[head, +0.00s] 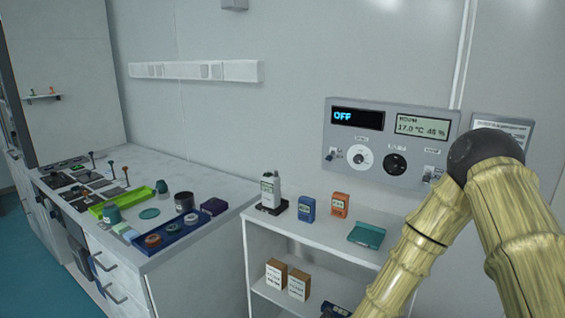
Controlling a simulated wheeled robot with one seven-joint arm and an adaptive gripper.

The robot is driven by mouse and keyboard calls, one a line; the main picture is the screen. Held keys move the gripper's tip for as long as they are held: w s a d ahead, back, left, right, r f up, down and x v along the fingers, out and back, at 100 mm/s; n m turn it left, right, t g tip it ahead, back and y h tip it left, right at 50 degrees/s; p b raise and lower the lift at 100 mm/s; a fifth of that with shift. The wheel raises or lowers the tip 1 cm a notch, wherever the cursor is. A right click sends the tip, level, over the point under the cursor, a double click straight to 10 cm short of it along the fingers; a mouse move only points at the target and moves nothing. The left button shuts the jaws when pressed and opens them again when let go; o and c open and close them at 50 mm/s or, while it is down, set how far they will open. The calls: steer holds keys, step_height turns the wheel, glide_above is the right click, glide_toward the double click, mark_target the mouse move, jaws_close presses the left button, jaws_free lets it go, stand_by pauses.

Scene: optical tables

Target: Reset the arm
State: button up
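My arm shows at the right of the head view as two bamboo-textured links (425,240) meeting at a dark round joint (486,152). The arm is bent, with the joint raised in front of the wall panel's right side. Both links run down out of the picture's bottom edge. My gripper is not in view, so its state and anything in it are hidden.
A white shelf unit (300,235) holds a white bottle (270,188), blue and orange boxes and a teal item (367,235). A wall control panel (375,172) reads OFF. The counter (165,170) at left carries trays, cups and small tools.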

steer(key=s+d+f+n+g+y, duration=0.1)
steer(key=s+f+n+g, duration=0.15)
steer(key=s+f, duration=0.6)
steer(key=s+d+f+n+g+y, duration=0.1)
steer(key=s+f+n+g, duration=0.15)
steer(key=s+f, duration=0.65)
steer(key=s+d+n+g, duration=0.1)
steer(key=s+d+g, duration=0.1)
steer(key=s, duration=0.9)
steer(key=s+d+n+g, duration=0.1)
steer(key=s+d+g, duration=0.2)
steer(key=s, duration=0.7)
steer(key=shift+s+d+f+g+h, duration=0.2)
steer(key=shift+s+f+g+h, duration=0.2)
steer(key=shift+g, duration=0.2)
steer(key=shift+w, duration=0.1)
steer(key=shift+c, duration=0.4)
